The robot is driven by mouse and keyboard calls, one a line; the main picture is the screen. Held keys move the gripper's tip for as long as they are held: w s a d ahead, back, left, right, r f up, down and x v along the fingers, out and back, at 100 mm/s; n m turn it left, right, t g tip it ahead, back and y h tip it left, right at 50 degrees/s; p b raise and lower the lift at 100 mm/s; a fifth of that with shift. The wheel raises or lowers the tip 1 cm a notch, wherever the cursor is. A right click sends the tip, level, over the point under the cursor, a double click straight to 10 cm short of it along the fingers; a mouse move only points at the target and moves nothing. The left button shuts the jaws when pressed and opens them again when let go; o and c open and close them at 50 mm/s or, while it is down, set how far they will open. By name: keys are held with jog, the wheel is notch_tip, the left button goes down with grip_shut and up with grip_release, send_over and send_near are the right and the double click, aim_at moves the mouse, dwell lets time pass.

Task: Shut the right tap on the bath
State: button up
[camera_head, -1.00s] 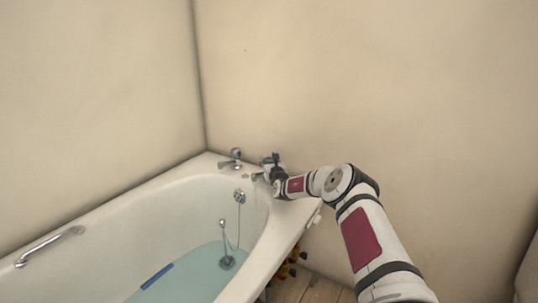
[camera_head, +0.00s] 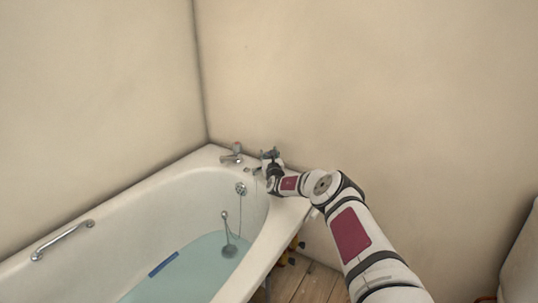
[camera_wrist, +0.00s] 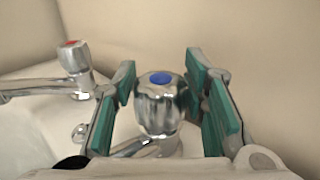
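The right tap (camera_wrist: 158,104) is chrome with a blue cap and stands upright in the wrist view. My gripper (camera_wrist: 162,78) has its two green-padded fingers on either side of the tap's head. The fingers are apart, with a gap showing on the left; I cannot tell whether the right finger touches. The tap's lower body and spout run down to the left, partly out of frame. In the head view my gripper (camera_head: 270,157) is at the bath's far right corner and mostly hides this tap. The bath (camera_head: 160,190) is white and holds water.
The left tap (camera_wrist: 73,62), with a red cap, stands to the left; it also shows in the head view (camera_head: 234,155). Walls rise close behind the taps. A chain and plug hang inside the bath, and a grab rail (camera_head: 62,240) is on its left rim.

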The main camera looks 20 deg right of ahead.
jog(key=o, duration=0.4)
jog(key=shift+a+f, duration=0.15)
jog(key=shift+a, duration=0.1)
jog(key=shift+c, duration=0.2)
jog(key=shift+d, duration=0.1)
jog(key=shift+s, duration=0.1)
jog(key=shift+s+d, duration=0.1)
jog(key=shift+s, duration=0.25)
jog(key=v, duration=1.1)
jog(key=shift+s, duration=0.1)
